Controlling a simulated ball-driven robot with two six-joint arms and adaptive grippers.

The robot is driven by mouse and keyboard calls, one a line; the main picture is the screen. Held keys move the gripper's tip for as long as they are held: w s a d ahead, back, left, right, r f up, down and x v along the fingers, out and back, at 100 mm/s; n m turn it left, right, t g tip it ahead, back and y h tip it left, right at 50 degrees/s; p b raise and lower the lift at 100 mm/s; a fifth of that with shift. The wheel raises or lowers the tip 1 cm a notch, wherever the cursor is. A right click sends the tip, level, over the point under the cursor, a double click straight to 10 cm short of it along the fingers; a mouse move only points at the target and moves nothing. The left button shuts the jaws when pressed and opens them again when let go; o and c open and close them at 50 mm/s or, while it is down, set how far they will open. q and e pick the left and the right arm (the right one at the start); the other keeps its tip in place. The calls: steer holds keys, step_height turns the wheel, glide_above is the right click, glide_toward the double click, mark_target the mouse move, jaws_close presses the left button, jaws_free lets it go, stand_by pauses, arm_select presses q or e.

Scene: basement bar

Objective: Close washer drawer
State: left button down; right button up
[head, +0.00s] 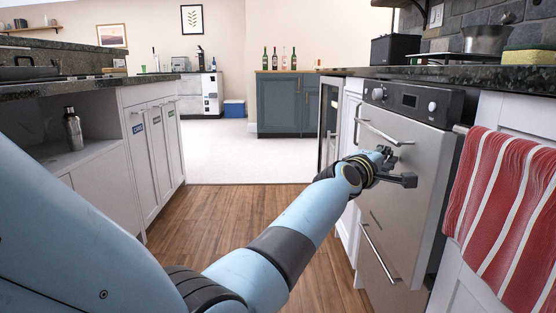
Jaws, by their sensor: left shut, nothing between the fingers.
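The washer (412,195) is a steel-fronted appliance on the right, with a black control panel, knobs and a small display at its top. Its upper front has a bar handle (383,132). A lower drawer front (385,283) has a slanting bar handle (378,254). Whether the drawer stands slightly out or flush, I cannot tell. My left gripper (398,168) is shut and empty, in front of the upper steel panel, below the upper handle and above the lower one. Whether it touches the panel is unclear. My right gripper is out of view.
A red-and-white striped towel (505,215) hangs right of the washer. A dark countertop (440,74) runs above it. White cabinets (150,150) line the left. The wooden floor (215,215) between the two sides is clear.

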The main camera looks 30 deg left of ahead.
mark_target(403, 158)
arm_select(q)
steer(key=w+d, duration=0.1)
steer(key=d, duration=0.1)
steer(key=w+d, duration=0.1)
steer(key=d, duration=0.1)
steer(key=shift+w, duration=0.35)
steer(key=shift+w+d, duration=0.15)
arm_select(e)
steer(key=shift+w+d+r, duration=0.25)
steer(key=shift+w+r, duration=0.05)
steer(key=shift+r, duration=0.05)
arm_select(q)
steer(key=shift+r, duration=0.15)
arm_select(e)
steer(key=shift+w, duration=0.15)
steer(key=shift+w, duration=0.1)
